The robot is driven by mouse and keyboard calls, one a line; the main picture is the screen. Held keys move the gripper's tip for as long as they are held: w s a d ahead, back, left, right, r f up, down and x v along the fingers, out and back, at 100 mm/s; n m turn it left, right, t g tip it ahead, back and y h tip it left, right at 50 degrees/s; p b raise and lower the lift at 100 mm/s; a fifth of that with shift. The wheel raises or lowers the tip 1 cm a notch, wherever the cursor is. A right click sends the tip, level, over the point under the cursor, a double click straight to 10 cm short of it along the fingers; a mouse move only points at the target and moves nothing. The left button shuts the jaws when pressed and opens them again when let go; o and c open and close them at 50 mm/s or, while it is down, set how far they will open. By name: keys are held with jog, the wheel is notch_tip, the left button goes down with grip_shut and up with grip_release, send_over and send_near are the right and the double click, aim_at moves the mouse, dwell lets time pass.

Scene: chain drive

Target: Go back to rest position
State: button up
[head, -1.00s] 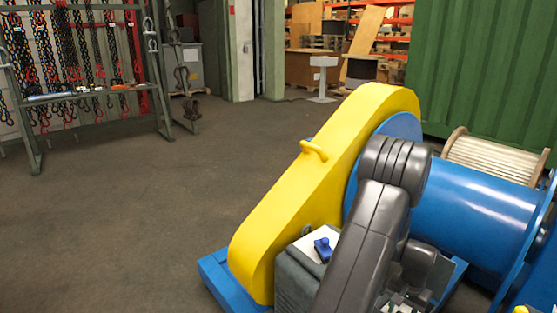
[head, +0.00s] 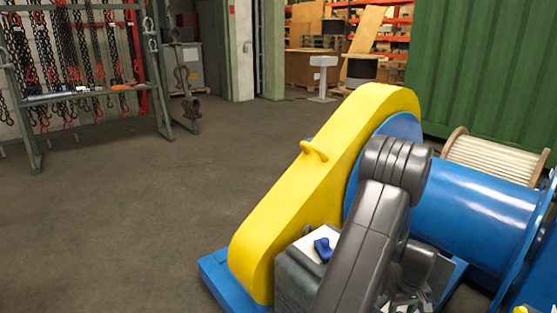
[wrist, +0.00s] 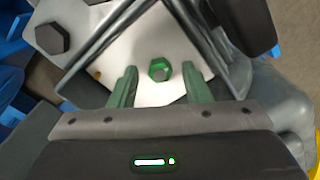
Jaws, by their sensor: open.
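My gripper (wrist: 159,68) is open in the wrist view, its two green fingers spread apart and nothing held between them. A green-tinted hex bolt head (wrist: 160,70) on a pale plate (wrist: 150,92) shows between the fingertips. I cannot tell how far the fingertips are above the plate. In the head view my arm reaches over the front of the chain drive, with its yellow guard (head: 300,205). My gripper is mostly hidden at the bottom edge there.
A blue winch drum (head: 475,215) is right of my arm. A small blue part (head: 322,249) lies on a white-topped grey block beside the guard. A rope spool (head: 490,160) and green container (head: 480,75) stand behind. The floor at left is clear up to a chain rack (head: 90,92).

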jog(key=shift+n, duration=2.2)
